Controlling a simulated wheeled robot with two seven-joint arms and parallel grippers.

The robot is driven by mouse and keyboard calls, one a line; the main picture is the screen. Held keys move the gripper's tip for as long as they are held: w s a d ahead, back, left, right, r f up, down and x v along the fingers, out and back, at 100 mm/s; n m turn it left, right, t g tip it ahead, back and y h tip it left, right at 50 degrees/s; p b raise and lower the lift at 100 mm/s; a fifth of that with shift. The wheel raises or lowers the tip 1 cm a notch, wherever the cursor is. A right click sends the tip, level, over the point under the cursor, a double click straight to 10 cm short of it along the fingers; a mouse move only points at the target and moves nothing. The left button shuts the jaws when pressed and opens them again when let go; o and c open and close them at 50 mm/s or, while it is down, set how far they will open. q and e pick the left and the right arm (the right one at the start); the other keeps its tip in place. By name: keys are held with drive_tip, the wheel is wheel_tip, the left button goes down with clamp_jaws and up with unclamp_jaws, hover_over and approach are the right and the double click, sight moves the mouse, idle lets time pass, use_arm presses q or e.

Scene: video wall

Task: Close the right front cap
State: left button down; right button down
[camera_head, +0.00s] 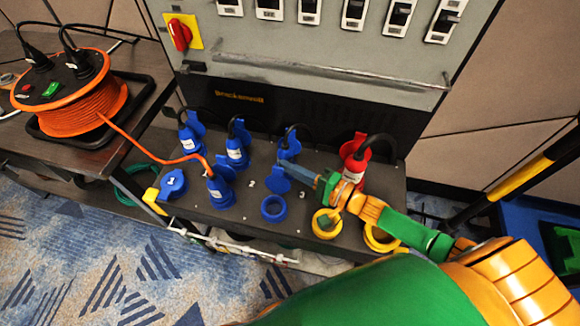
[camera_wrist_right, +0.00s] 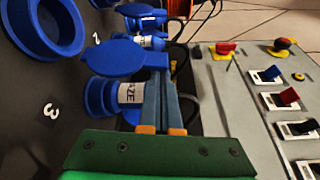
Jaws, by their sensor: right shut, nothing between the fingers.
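In the head view my right arm comes in from the right. Its gripper (camera_head: 290,168) is shut and empty, with its fingertips over the black socket panel, just above a raised blue cap (camera_head: 280,180). The uncovered blue round socket (camera_head: 273,208) is in front of that cap. In the wrist view the shut fingers (camera_wrist_right: 160,75) reach beside a blue cap (camera_wrist_right: 112,60) and a blue plug with a white label (camera_wrist_right: 128,94); I cannot tell whether they touch. An open blue socket (camera_wrist_right: 40,45) shows at upper left. My left gripper is not in view.
Yellow round sockets (camera_head: 323,232) lie partly behind my arm. A red plug (camera_head: 352,165) and several blue plugs (camera_head: 236,150) with black cables stand behind. An orange cable runs from a reel (camera_head: 85,103) to a front blue plug (camera_head: 218,190). A grey switch cabinet (camera_head: 300,45) rises behind.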

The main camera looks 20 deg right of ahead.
sight(286, 184)
drive_tip(key=shift+a, duration=0.1)
idle(0.4)
